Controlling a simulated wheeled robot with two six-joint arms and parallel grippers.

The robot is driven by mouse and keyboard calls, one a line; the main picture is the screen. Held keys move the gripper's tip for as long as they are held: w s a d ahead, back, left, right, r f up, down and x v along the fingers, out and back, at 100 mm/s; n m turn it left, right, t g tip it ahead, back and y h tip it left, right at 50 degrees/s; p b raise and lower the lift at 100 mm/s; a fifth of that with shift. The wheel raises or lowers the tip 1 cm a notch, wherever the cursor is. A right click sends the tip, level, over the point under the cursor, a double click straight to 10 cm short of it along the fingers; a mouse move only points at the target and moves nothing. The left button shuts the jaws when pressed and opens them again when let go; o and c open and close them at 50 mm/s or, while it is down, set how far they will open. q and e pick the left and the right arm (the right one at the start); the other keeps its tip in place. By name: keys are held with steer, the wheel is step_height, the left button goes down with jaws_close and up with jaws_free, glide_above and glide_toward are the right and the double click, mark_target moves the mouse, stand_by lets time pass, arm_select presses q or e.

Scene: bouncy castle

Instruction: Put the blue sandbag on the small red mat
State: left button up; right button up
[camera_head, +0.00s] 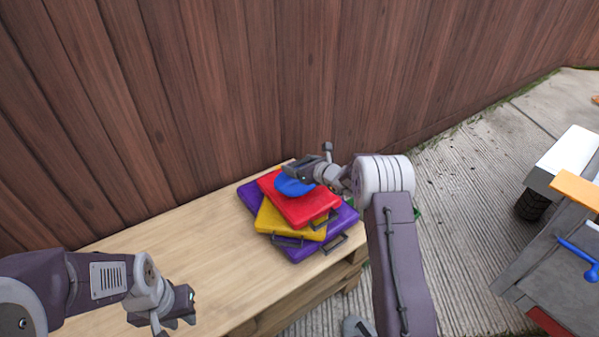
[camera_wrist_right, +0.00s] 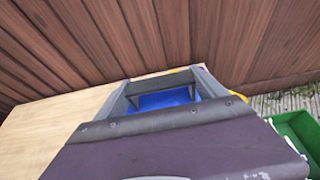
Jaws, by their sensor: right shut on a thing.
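The blue sandbag (camera_head: 292,185) is at the top of a stack, over the small red mat (camera_head: 312,208). I cannot tell whether it rests on the mat or hangs just above it. My right gripper (camera_head: 305,174) is shut on the sandbag; the blue also shows between its fingers in the right wrist view (camera_wrist_right: 165,99). The red mat lies on a yellow mat (camera_head: 272,222), which lies on a purple mat (camera_head: 300,254). My left gripper (camera_head: 190,306) is over the wooden table, apart from the stack; its jaw opening is unclear.
The wooden table (camera_head: 160,250) stands against a brown plank fence (camera_head: 220,80); its middle is bare. A green container (camera_wrist_right: 298,135) is at the right in the right wrist view. A grey cart (camera_head: 560,240) with a blue item stands on the paving at the right.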

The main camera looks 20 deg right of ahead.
step_height(320, 180, down, 2)
steer(key=shift+w+f+b, duration=0.1)
steer(key=shift+f+b, duration=0.1)
steer(key=shift+b, duration=0.1)
steer(key=shift+r, duration=0.15)
